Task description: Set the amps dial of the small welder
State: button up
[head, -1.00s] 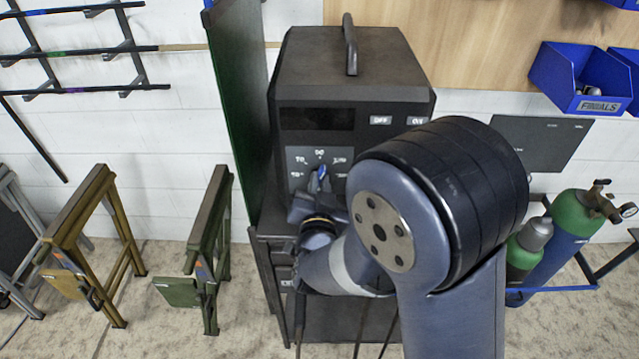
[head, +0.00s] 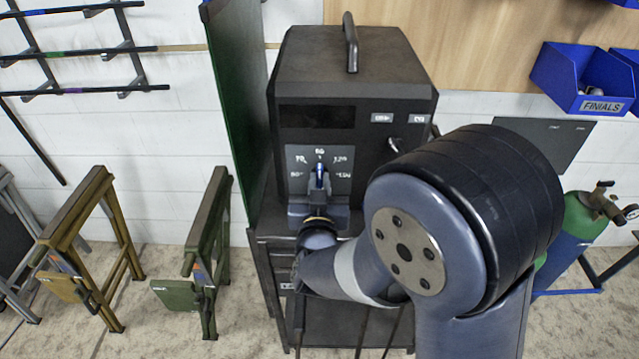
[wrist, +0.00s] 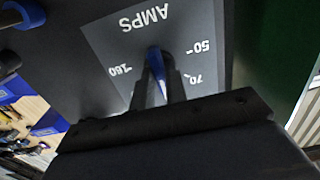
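The small welder (head: 352,75) is a dark box on a stand in the middle of the head view. Its amps dial (head: 319,178) has a blue pointer on a grey panel with white numbers around it. The pointer looks about upright, near the top mark; the small numbers are blurred. In the wrist view, the upside-down word AMPS shows, and the blue pointer (wrist: 159,82) sits between my two dark fingers. My gripper (wrist: 160,78) is closed around the dial's handle. It also shows at the dial in the head view (head: 319,187). My gripper body hides the top mark in the wrist view.
A dark green panel (head: 237,110) stands close at the welder's left. Two labelled buttons and a small knob (head: 393,145) are on the welder's right front. Trestles (head: 205,250) stand left, gas cylinders (head: 575,230) right. A blue bin (head: 583,80) hangs on the wall.

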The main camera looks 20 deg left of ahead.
jog(key=o, duration=0.4)
jog(key=b+v, duration=0.2)
jog(key=v, duration=0.8)
jog(key=shift+s, duration=0.4)
jog(key=p+x, duration=0.2)
jog(key=x, duration=0.9)
jog(key=shift+w+d, duration=0.1)
jog(key=shift+m, duration=0.8)
